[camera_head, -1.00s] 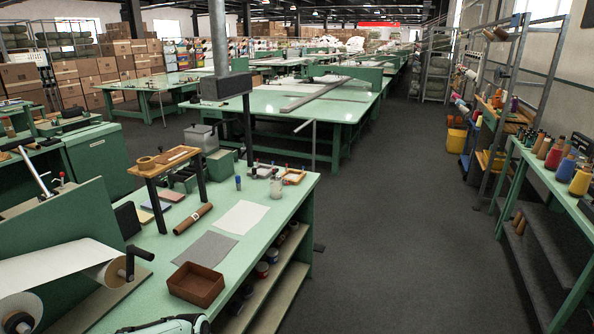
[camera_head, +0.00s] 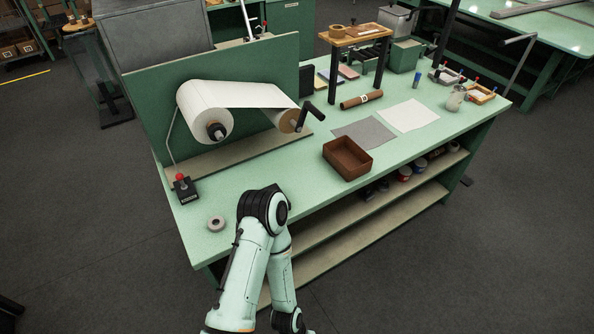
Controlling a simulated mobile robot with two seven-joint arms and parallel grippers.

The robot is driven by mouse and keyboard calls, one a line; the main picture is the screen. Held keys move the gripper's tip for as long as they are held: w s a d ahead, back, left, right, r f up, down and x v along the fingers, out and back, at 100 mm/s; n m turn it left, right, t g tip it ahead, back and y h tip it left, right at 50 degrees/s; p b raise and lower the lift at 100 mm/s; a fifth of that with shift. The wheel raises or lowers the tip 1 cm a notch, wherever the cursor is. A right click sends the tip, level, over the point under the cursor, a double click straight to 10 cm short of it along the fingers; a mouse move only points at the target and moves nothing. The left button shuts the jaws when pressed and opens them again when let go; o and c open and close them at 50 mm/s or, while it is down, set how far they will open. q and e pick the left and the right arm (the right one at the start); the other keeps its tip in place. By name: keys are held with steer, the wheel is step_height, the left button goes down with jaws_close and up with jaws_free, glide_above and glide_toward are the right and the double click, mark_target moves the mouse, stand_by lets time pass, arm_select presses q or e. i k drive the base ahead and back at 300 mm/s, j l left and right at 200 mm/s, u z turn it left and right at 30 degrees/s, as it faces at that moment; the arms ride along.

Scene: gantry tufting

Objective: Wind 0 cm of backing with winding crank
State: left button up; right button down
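The winding crank (camera_head: 311,114) is a black handle on the right end of a winding stand with a green back panel (camera_head: 128,88). It sits on the take-up roll (camera_head: 287,121). White backing (camera_head: 237,94) runs from the larger supply roll (camera_head: 205,112) on the left across to the take-up roll. One of my arms reaches up from the bottom of the view, its bent joint in front of the bench edge and apart from the crank. Neither gripper shows; the arm's far end runs down to the bottom edge.
The green bench (camera_head: 240,192) carries a control box with a red button (camera_head: 185,188), a tape roll (camera_head: 216,223), a brown tray (camera_head: 347,158), grey and white sheets, a brown tube (camera_head: 361,100) and a small wooden stand (camera_head: 354,38). Shelves lie below its front edge. The floor in front is clear.

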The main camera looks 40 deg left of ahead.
mark_target(288, 121)
steer(key=u, duration=1.55)
